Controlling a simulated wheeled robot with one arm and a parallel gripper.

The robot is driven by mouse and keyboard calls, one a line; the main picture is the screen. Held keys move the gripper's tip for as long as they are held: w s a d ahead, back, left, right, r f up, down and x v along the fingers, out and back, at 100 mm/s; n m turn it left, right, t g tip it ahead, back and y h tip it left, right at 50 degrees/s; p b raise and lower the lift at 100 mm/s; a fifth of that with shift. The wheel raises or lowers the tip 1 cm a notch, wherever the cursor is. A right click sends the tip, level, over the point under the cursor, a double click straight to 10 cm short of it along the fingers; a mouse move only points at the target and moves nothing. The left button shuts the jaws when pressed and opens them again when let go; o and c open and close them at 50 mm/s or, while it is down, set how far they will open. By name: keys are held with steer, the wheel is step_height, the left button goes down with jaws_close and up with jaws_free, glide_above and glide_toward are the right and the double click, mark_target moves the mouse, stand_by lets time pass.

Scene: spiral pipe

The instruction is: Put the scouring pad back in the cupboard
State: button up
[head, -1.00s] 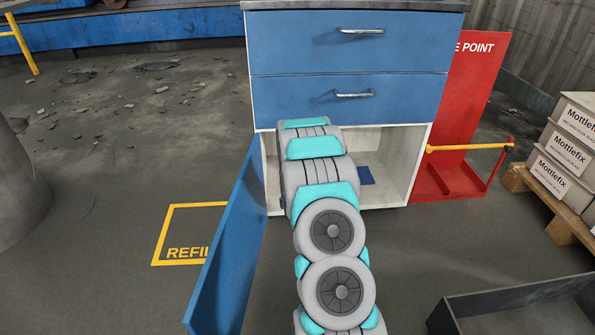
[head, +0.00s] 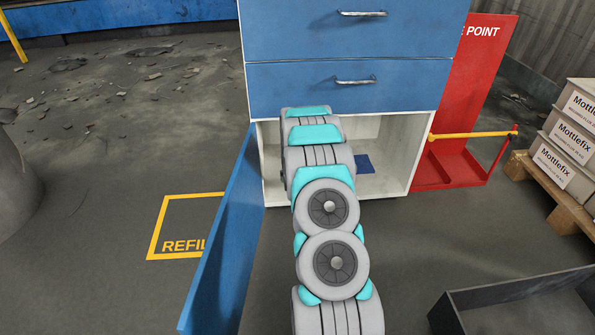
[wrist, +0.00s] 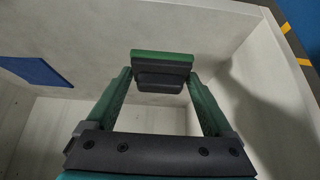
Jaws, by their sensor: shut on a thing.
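The scouring pad (wrist: 162,70) is a small block with a green face and a dark layer under it, seen in the wrist view. My gripper (wrist: 163,78) is shut on it, with one green finger on each side. Pad and gripper are inside the open lower part of the cupboard (head: 352,88), above its pale floor. Whether the pad touches a surface I cannot tell. In the head view my arm hides the gripper and the pad.
The blue cupboard door (head: 222,240) stands open at the left of my arm. A flat blue square (wrist: 38,70) lies inside the cupboard, apart from the pad. A dark open tray (head: 510,300) is on the floor at the right. A red stand (head: 455,120) is beside the cupboard.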

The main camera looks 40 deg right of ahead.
steer(key=w+d, duration=0.4)
steer(key=w+d+f+b, duration=0.1)
steer(key=w+d, duration=0.1)
steer(key=shift+w+d, duration=0.15)
steer(key=shift+d, duration=0.15)
steer(key=shift+w+d+f, duration=0.1)
steer(key=shift+w+d, duration=0.2)
steer(key=shift+w+d+f, duration=0.15)
steer(key=shift+d+f, duration=0.05)
steer(key=shift+f, duration=0.05)
steer(key=shift+f+b, duration=0.3)
steer(key=shift+f, duration=0.9)
steer(key=shift+f, duration=0.1)
steer(key=shift+f, duration=0.1)
steer(key=o, duration=1.1)
steer(key=shift+c, duration=0.2)
